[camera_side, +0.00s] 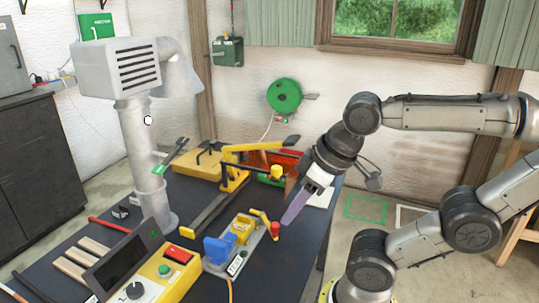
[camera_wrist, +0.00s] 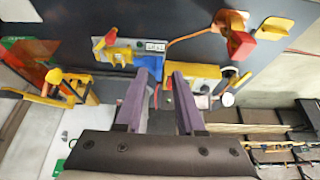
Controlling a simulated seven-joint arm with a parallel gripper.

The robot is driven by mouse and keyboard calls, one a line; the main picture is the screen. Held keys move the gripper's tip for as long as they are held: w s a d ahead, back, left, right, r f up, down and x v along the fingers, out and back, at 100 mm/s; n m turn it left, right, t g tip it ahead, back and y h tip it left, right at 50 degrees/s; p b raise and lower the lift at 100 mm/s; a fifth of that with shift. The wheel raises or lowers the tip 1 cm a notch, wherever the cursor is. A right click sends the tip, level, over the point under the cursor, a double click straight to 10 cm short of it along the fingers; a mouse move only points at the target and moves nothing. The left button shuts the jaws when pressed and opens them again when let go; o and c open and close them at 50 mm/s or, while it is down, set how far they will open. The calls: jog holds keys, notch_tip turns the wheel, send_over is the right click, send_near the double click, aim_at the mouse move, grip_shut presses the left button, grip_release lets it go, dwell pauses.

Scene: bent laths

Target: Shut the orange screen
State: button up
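What looks like the orange screen (camera_side: 284,157) is a red-orange panel at the back of the table in the side view, partly hidden behind a yellow lever machine (camera_side: 236,178). In the wrist view, a see-through orange panel (camera_wrist: 24,52) shows at the left edge, with green under it. I cannot tell how far open it stands. My gripper (camera_side: 288,221) points down over the table's right part, in front of the panel and apart from it. Its two purple fingers (camera_wrist: 159,78) are spread with nothing visible between them.
A grey fixture (camera_side: 240,259) with a blue block (camera_side: 219,249), yellow clamp and red knob (camera_side: 275,229) lies close to my fingers. A yellow control box (camera_side: 158,281), wooden laths (camera_side: 77,265) and a white extraction column (camera_side: 140,150) stand left. The table's right edge is near.

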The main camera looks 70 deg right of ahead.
jog(key=o, duration=0.4)
jog(key=shift+m+g, duration=0.6)
jog(key=shift+m, duration=0.3)
jog(key=w+d+r, duration=0.1)
jog(key=r, duration=0.1)
jog(key=w+r, duration=0.2)
jog(key=w+d+r, duration=0.1)
jog(key=r, duration=0.2)
jog(key=shift+w+d, duration=0.25)
jog(key=shift+d, duration=0.05)
jog(key=w+d+r+m+g, duration=0.2)
jog(key=w+d+r+m, duration=0.15)
jog(key=w+d, duration=0.3)
jog(key=m+g, duration=0.2)
jog(key=m, duration=0.2)
send_over(277, 167)
notch_tip(277, 167, down, 4)
jog(key=shift+n, duration=0.25)
notch_tip(277, 167, down, 14)
jog(key=shift+a+r, duration=0.15)
grip_shut()
jog(key=shift+r, duration=0.1)
